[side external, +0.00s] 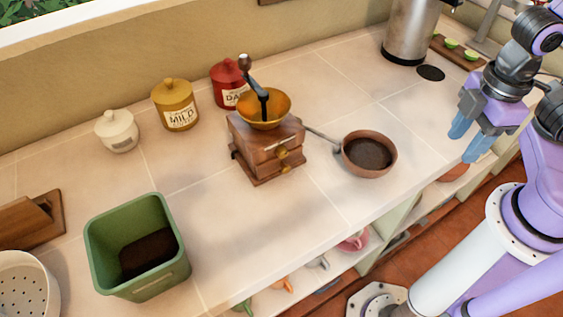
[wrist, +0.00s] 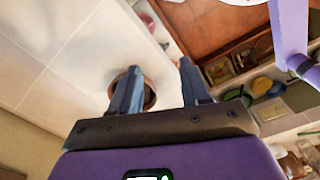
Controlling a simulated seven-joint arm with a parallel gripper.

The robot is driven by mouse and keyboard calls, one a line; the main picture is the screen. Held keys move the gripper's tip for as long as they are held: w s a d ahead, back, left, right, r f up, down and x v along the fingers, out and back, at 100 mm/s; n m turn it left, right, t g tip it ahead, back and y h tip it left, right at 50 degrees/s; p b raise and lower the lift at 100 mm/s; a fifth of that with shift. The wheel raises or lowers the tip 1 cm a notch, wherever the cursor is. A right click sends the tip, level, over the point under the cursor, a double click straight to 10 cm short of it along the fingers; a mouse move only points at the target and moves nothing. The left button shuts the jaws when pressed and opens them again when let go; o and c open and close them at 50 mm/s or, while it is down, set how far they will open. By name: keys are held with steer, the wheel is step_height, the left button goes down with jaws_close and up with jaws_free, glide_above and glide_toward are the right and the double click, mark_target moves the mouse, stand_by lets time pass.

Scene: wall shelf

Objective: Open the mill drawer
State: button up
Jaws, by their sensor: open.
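A wooden coffee mill (side external: 264,140) stands upright on the tiled counter in the side external view, with a brass bowl and a dark crank on top. Its front has brass knobs, and the mill drawer (side external: 272,165) looks closed in the lower front. My gripper (side external: 466,142) is open and empty at the right, over the counter's front edge, well apart from the mill. In the wrist view my gripper's two blue fingers (wrist: 155,82) are spread. The mill does not show in the wrist view.
A brown pan of dark grounds (side external: 369,154) sits between the mill and my gripper, and shows partly behind a finger in the wrist view (wrist: 150,97). A green bin (side external: 165,285), yellow jar (side external: 175,104) and red jar (side external: 228,84) stand around. Counter before the mill is clear.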

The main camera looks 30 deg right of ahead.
steer(key=w+a+n+t+h, duration=0.2)
steer(key=w+a+n, duration=0.25)
steer(key=n, duration=0.25)
steer(key=n+t+y, duration=0.2)
steer(key=n+t, duration=0.5)
steer(key=n, duration=0.9)
glide_toward(287, 169)
steer(key=x, duration=0.8)
jaws_close()
